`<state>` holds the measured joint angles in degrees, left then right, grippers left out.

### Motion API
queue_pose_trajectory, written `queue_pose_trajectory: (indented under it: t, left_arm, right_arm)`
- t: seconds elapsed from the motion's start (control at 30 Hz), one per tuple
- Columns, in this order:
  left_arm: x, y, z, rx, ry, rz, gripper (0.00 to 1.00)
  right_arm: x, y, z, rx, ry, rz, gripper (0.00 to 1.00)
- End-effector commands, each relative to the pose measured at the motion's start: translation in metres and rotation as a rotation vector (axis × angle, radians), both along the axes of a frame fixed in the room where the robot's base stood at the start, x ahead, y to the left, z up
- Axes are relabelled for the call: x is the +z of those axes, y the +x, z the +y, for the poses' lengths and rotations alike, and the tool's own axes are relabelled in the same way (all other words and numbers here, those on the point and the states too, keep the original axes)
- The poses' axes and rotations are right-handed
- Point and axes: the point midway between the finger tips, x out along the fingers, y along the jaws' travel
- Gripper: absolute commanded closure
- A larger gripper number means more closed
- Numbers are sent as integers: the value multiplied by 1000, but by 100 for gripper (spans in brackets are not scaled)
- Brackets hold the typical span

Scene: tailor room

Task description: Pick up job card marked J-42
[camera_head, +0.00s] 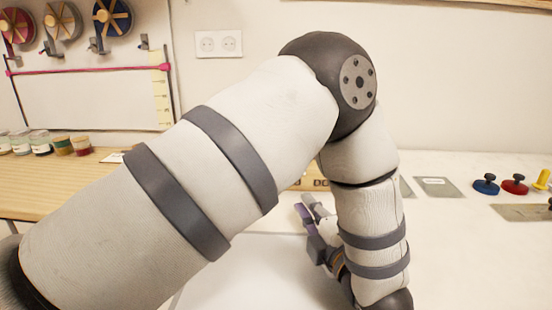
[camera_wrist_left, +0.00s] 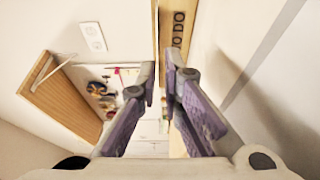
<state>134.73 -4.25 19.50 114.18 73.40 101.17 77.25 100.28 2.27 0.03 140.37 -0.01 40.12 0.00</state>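No card on which J-42 can be read shows in either view. A wooden board lettered "TO DO" (camera_wrist_left: 178,35) is at the top of the left wrist view, beyond my fingertips. Part of it, with the letters "DO" (camera_head: 320,184), shows behind my left arm in the head view. My left gripper (camera_head: 309,214) is small and partly hidden by my forearm, above the white table. In the left wrist view its two purple-grey fingers (camera_wrist_left: 160,75) stand apart with a gap and nothing between them. My right gripper is not in view.
A wooden surface (camera_head: 50,190) with several small jars (camera_head: 40,143) is at left. Thread spools (camera_head: 62,20) hang on the wall. Blue (camera_head: 486,184) and red (camera_head: 514,184) knobbed pieces and a grey plate (camera_head: 438,187) lie at right. My left arm blocks the middle.

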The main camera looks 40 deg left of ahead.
Motion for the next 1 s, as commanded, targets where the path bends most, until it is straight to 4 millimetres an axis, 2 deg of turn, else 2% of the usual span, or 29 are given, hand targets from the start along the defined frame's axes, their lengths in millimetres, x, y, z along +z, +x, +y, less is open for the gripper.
queue_pose_trajectory:
  t: [0.13,0.3,0.47,0.7,0.8,1.0]
  left_arm:
    - [0,4,8,2,0,-1,92]
    - [0,22,42,3,0,-1,92]
    - [0,33,61,0,-1,-2,92]
    - [1,52,100,2,-1,-2,92]
    - [1,57,106,0,1,0,92]
    - [2,57,107,-1,1,0,95]
  right_arm:
    - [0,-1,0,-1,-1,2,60]
    - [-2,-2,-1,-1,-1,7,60]
    - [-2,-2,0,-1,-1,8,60]
    - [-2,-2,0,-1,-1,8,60]
    - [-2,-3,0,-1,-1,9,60]
    - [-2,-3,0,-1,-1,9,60]
